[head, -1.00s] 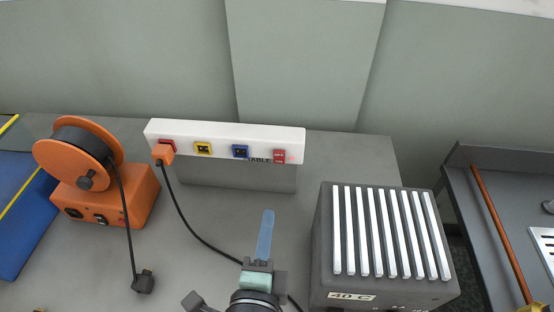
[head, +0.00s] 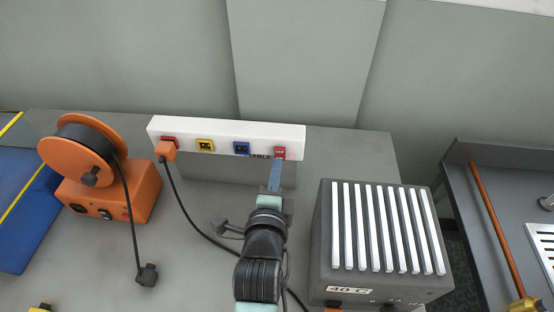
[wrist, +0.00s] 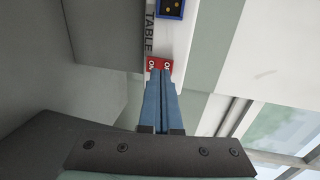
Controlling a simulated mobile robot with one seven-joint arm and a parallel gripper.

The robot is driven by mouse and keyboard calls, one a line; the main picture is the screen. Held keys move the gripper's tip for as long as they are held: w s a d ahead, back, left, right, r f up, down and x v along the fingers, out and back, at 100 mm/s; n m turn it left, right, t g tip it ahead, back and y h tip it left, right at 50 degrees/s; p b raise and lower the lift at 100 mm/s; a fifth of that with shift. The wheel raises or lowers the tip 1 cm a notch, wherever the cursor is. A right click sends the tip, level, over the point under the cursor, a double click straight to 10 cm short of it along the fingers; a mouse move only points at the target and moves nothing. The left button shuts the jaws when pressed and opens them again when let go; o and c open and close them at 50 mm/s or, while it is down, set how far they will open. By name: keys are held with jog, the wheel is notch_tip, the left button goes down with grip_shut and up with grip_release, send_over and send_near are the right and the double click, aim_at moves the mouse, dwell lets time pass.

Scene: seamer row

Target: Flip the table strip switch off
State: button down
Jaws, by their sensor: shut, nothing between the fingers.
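The white table strip (head: 220,130) stands at the back of the table, with a red, a yellow and a blue socket and a red switch (head: 280,153) at its right end. The word TABLE is printed beside the switch. In the wrist view the red switch (wrist: 160,64) shows white lettering, partly covered by the fingertips. My gripper (head: 275,165) is shut and empty, its blue fingers pointing at the switch. In the wrist view the gripper tips (wrist: 160,75) overlap the switch's near edge; I cannot tell whether they touch it.
An orange plug (head: 166,150) sits in the left socket, its black cable running under my arm. An orange reel unit (head: 110,195) stands at left. A grey box with white slats (head: 385,230) stands close to my arm's right. A grey sink unit (head: 490,200) is far right.

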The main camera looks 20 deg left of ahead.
aim_at(280, 154)
jog(key=shift+x, duration=0.85)
jog(key=shift+r, duration=0.2)
jog(key=shift+w+a+r, duration=0.1)
jog(key=shift+w+r, duration=0.1)
jog(key=shift+w, duration=0.15)
